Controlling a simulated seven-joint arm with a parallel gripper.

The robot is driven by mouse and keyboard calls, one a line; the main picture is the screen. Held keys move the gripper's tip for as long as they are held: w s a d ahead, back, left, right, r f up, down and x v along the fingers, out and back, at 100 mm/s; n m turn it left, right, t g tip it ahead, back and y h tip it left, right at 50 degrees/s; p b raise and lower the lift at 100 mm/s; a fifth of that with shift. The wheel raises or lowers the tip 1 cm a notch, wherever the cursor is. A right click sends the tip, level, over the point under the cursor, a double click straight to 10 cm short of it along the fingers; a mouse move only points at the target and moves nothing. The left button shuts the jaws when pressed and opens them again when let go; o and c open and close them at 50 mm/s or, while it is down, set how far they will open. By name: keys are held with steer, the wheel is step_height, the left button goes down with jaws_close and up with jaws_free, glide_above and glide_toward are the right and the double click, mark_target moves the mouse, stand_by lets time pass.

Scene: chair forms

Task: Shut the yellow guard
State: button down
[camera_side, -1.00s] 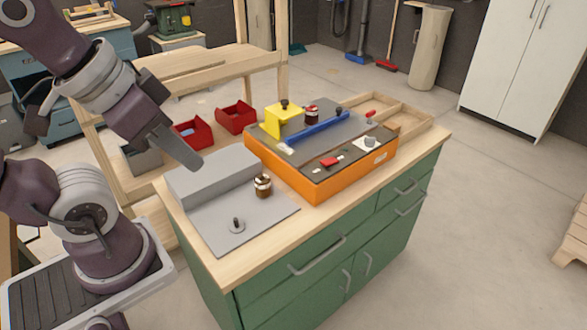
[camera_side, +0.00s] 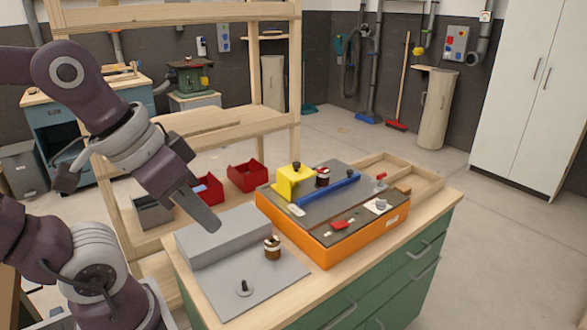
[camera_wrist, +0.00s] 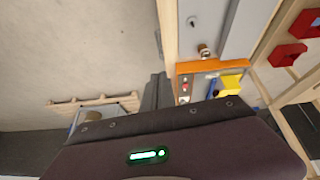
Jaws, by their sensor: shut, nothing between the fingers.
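The yellow guard (camera_side: 292,184) is a small block-like cover with a black knob on top. It is at the back left of the dark top of an orange box (camera_side: 330,248), beside a dark red knob (camera_side: 322,178). I cannot tell how far it is open. It also shows in the wrist view (camera_wrist: 231,82). My gripper (camera_side: 212,222) is shut and empty. In the side view it appears over the grey block, left of the orange box and apart from the guard. In the wrist view its dark fingers (camera_wrist: 152,92) are partly seen.
A blue bar (camera_side: 325,201) and a red switch (camera_side: 340,224) are on the box top. A grey stepped block (camera_side: 225,237) and a brown-and-white knob (camera_side: 272,248) stand to its left. Red bins (camera_side: 247,176) lie behind. A wooden tray (camera_side: 425,177) sits at the back right.

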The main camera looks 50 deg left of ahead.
steer(key=w+a+r+n+h, duration=0.1)
steer(key=w+a+n+h, duration=0.1)
steer(key=w+a+n, duration=0.4)
steer(key=w+a+n+h, duration=0.1)
steer(key=w+n, duration=0.8)
steer(key=w, duration=0.1)
steer(key=w+a+f+n+t, duration=0.1)
steer(key=w+a+f+n, duration=0.3)
steer(key=a, duration=0.5)
steer(key=w+a+f+n+t, duration=0.1)
steer(key=a+f+n, duration=0.1)
steer(key=a+n, duration=0.6)
steer(key=w+a+f+n+t, duration=0.1)
steer(key=w+a+f+n, duration=0.2)
steer(key=a, duration=0.6)
steer(key=n, duration=0.1)
glide_toward(294, 169)
step_height(294, 169, down, 3)
steer(key=w, duration=0.1)
steer(key=w+d, duration=0.1)
steer(key=shift+w+d+f, duration=0.15)
steer(key=shift+w+f, duration=0.1)
steer(key=shift+f, duration=0.1)
steer(key=shift+w+d, duration=0.15)
steer(key=shift+w, duration=0.2)
